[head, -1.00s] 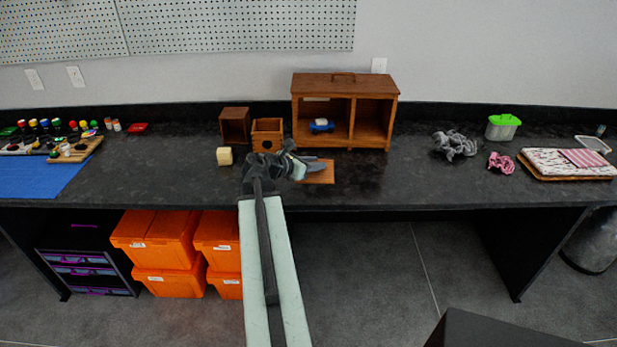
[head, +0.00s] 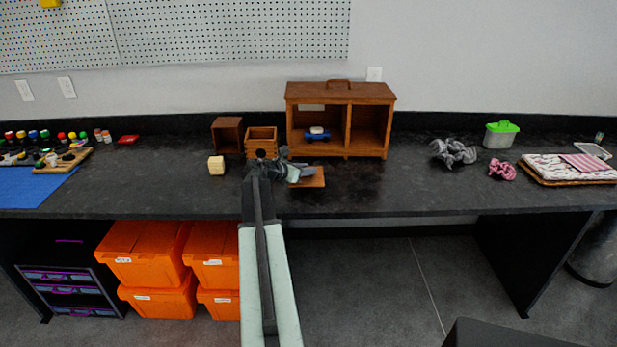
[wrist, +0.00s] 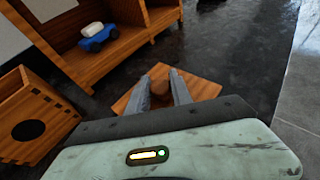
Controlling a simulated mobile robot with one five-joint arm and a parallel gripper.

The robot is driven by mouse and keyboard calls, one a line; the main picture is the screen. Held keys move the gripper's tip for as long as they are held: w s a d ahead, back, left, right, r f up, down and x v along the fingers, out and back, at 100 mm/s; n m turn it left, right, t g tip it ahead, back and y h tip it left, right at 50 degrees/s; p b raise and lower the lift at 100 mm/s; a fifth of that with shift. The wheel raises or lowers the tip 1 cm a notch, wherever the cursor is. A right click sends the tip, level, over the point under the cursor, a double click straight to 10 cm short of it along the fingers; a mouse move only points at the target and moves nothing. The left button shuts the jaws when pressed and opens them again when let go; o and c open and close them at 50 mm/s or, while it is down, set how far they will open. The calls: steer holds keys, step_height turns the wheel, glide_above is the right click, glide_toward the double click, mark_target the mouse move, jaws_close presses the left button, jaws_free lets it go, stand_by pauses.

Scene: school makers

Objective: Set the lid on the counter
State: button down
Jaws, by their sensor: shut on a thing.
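The lid is a flat, square wooden board (head: 314,183) with a round knob. In the head view it is low over the black counter (head: 420,195), in front of the wooden cabinet (head: 340,92). In the wrist view the lid (wrist: 205,90) looks roughly level, its knob (wrist: 159,72) between my fingers. My gripper (wrist: 161,82) is shut on the knob; it also shows in the head view (head: 300,172), partly covering the lid's left side. I cannot tell whether the lid's underside touches the counter.
A small open wooden box (head: 261,136) with a round hole stands left of the cabinet, near a pale cube (head: 216,165). A blue toy car (head: 317,136) sits inside the cabinet. Grey cloth (head: 453,153) lies to the right. The counter between lid and cloth is clear.

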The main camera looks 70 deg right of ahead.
steer(key=shift+d+f, duration=0.1)
steer(key=shift+d, duration=0.95)
step_height(320, 180, down, 4)
steer(key=b, duration=0.4)
steer(key=shift+r, duration=0.25)
steer(key=shift+f, duration=0.25)
steer(key=c, duration=1.1)
jaws_free()
steer(key=shift+r, duration=0.1)
steer(key=shift+c, duration=0.2)
steer(key=shift+r, duration=0.1)
